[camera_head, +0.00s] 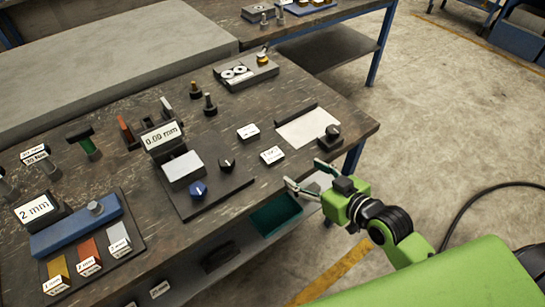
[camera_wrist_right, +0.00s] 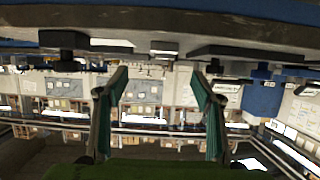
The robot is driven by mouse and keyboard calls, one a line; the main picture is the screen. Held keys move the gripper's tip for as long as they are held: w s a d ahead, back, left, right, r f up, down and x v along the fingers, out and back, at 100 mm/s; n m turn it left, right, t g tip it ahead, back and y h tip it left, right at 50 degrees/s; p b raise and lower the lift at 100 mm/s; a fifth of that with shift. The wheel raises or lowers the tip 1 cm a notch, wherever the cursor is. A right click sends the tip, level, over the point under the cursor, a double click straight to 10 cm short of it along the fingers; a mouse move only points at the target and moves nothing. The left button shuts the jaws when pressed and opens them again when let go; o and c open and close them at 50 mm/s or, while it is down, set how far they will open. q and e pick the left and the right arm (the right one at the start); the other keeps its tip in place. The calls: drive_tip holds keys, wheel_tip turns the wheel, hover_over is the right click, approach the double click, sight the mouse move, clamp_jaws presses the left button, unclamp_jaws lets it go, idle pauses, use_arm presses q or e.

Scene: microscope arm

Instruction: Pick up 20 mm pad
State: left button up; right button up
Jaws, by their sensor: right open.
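Which piece is the 20 mm pad I cannot tell, as the small labels are too small to read surely. Two small white labelled blocks (camera_head: 272,155) lie on the dark workbench (camera_head: 325,97) near its right part. A yellow block (camera_head: 58,274), a red block (camera_head: 89,257) and a grey block (camera_head: 118,239), each with a label, sit at the lower left. My right gripper (camera_head: 304,175) is open and empty, off the bench's front right edge. In the right wrist view its two green fingers (camera_wrist_right: 160,78) stand apart with nothing between them. My left gripper is out of view.
A device with a "0.00 mm" display (camera_head: 161,135) and a blue knob (camera_head: 198,190) stands mid-bench. A "2 mm" display (camera_head: 35,208) is at the left. A white sheet (camera_head: 307,127) lies near the right edge. A lower shelf holds a green bin (camera_head: 275,216).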

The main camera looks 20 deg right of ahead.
approach(272, 154)
drive_tip(key=w, duration=0.1)
drive_tip(key=w+f, duration=0.1)
drive_tip(key=shift+w+f, duration=0.25)
drive_tip(key=shift+w, duration=0.05)
drive_tip(key=shift+a+p+x, duration=0.2)
drive_tip(key=shift+p+x, duration=0.15)
drive_tip(key=shift+x, duration=1.05)
drive_tip(key=shift+a+p+x, duration=0.2)
drive_tip(key=shift+p+x, duration=0.1)
drive_tip(key=shift+x, duration=1.05)
drive_tip(key=shift+s+r, duration=0.1)
drive_tip(key=shift+r, duration=0.1)
drive_tip(key=c, duration=1.6)
drive_tip(key=shift+o, duration=0.2)
